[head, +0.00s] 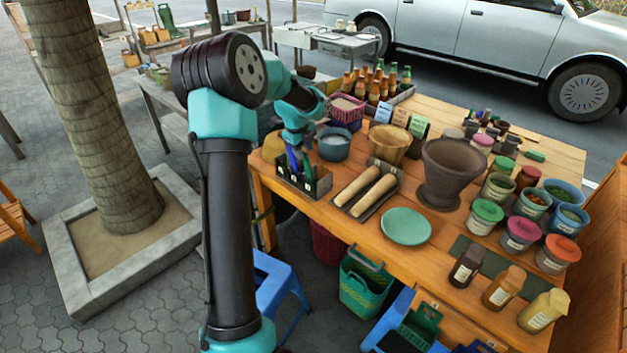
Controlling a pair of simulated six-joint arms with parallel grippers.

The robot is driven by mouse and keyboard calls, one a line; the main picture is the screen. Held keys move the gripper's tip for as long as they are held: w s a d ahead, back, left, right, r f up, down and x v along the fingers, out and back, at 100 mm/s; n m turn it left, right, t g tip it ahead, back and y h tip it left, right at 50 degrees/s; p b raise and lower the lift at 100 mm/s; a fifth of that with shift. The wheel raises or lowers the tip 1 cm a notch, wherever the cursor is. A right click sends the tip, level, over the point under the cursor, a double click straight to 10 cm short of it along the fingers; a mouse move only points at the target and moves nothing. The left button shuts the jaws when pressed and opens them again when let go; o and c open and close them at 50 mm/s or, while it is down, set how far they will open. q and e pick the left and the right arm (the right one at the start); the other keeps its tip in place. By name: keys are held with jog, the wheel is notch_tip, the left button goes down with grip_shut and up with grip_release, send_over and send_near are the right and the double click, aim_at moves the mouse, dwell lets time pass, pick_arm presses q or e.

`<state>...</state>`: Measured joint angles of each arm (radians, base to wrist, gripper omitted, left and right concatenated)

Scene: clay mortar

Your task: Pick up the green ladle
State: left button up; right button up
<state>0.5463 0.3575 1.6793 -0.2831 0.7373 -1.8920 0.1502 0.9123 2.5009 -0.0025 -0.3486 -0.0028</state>
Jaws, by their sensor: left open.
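My left gripper (299,146) is open, pointing down just above a dark utensil holder (318,187) at the table's left edge. Upright utensils stand in the holder, among them a blue one (292,161) and a green one (307,167), which looks like the green ladle. The fingertips are close to the tops of these utensils. I cannot tell whether the green one is between the fingers, as the gripper partly covers it. My right gripper is not in view.
A blue bowl (334,143) stands right behind the holder, with a tray of two rolling pins (365,190) to its right. A clay mortar (447,172), a green plate (406,226) and several jars (485,215) fill the wooden table. Bottles (376,85) stand at the back.

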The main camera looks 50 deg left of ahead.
aim_at(308, 166)
pick_arm(q)
jog(key=shift+d+x, duration=0.2)
jog(key=shift+x, duration=1.1)
jog(key=shift+d+x, duration=0.25)
jog(key=shift+x, duration=1.05)
jog(key=shift+c, duration=0.2)
grip_shut()
